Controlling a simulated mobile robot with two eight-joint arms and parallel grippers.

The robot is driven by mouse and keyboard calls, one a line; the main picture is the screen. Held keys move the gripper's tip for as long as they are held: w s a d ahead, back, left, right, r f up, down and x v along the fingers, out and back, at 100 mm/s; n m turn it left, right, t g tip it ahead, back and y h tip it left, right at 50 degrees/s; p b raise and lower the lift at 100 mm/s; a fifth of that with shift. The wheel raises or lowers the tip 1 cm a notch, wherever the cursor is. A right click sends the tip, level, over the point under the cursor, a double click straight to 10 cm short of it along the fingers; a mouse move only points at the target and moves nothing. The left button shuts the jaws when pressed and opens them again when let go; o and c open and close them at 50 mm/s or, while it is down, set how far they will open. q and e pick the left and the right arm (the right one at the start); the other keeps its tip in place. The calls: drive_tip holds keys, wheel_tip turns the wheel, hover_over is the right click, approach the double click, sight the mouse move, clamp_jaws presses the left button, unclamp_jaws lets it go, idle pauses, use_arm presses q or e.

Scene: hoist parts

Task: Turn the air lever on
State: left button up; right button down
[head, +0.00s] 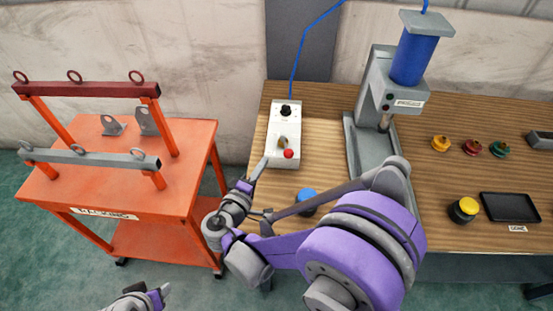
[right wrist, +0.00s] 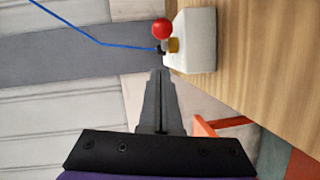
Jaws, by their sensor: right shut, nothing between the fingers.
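A white control box (head: 284,128) stands at the left end of the wooden bench. It carries a black knob (head: 286,111), a small yellowish lever (head: 283,141) and a red ball (head: 289,154). My right gripper (head: 262,166) is shut and empty beside the box's near left corner. In the right wrist view, its fingers (right wrist: 161,74) point toward the white box (right wrist: 195,42), with the red ball (right wrist: 161,28) and the yellow part (right wrist: 174,46) just beyond the tips. Contact cannot be told. My left gripper (head: 163,291) is at the bottom edge, away from the bench; its jaws are unclear.
A blue hose (head: 298,62) rises behind the box. A press with a blue cylinder (head: 414,58) stands right of it. A blue knob (head: 306,196) is near the bench front, beside my right arm. An orange cart (head: 190,146) is left, across a floor gap.

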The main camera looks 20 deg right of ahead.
approach(286, 146)
drive_tip(key=shift+x, duration=1.5)
drive_tip(key=shift+a+f, duration=0.1)
